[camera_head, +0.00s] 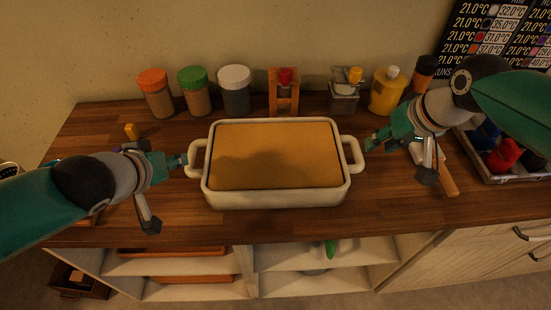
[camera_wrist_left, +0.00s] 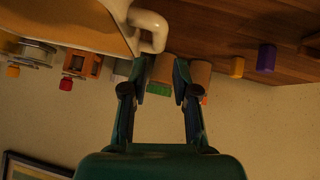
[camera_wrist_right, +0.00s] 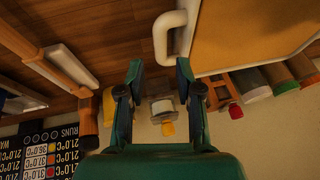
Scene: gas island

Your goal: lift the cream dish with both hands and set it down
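The cream dish (camera_head: 275,197) stands on the wooden counter, filled with a flat orange-brown content (camera_head: 275,155). It has a loop handle at each end. My left gripper (camera_head: 182,160) is just left of the left handle (camera_head: 196,158); in the left wrist view its fingers (camera_wrist_left: 160,75) are apart, with the handle (camera_wrist_left: 150,30) near one fingertip. My right gripper (camera_head: 372,143) is just right of the right handle (camera_head: 356,155); in the right wrist view its fingers (camera_wrist_right: 160,75) are apart and the handle (camera_wrist_right: 170,32) lies just beyond them. Both grippers look empty.
Behind the dish stand jars with orange (camera_head: 152,76), green (camera_head: 192,74) and white lids (camera_head: 234,75), a wooden holder (camera_head: 284,98) and a yellow bottle (camera_head: 386,92). A tray (camera_head: 510,174) stands at the right. The counter in front of the dish is clear.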

